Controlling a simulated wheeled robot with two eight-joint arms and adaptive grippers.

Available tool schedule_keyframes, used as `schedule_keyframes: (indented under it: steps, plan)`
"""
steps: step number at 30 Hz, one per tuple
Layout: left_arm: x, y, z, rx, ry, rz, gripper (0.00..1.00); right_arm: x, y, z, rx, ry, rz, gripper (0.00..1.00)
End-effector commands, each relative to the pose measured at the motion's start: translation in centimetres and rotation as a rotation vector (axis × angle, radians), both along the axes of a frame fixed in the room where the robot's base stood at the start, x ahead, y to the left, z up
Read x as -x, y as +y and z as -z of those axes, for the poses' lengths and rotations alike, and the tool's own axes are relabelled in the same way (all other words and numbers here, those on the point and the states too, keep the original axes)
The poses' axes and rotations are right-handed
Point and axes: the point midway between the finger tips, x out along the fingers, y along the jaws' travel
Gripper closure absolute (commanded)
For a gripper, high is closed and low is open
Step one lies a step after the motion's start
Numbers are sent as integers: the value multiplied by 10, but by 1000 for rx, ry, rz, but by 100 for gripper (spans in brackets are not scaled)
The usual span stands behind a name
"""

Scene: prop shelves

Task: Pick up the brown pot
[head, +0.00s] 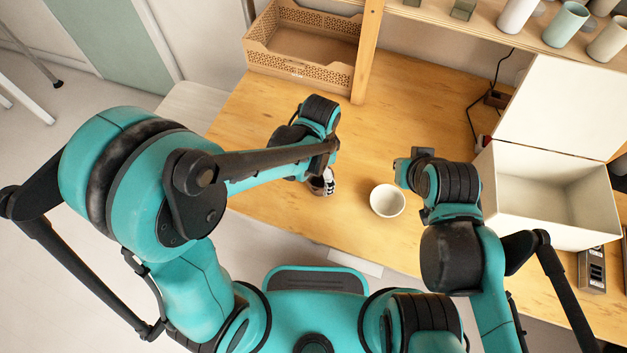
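A small brown pot (316,186) stands near the table's front edge, mostly hidden under my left arm's wrist. My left gripper (328,182) is right at it, pointing down, with a bit of dark and white finger showing. Whether the fingers touch or close on the pot cannot be seen. My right gripper (402,172) hangs over the table to the right, beyond a white bowl, apart from the pot. Its fingers are too hidden to tell whether they are open.
The white bowl (387,201) stands between the two grippers. An open white box (548,195) is at the right, a tan perforated tray (300,62) at the back left. A wooden post (368,50) and a shelf with cups (566,24) rise behind. The table's middle is clear.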

Motion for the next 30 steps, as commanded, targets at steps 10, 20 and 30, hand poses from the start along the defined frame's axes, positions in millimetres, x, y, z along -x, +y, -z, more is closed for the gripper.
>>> schedule_keyframes:
  steps: [10,20,30]
  plan:
    - [-5,-4,44,0,-1,-3,10,0,0,24,0,0,0,100]
    - [-5,-4,64,1,-2,-4,10,0,0,32,0,0,0,100]
    - [-5,-4,64,1,-2,-4,73,0,0,32,0,0,0,100]
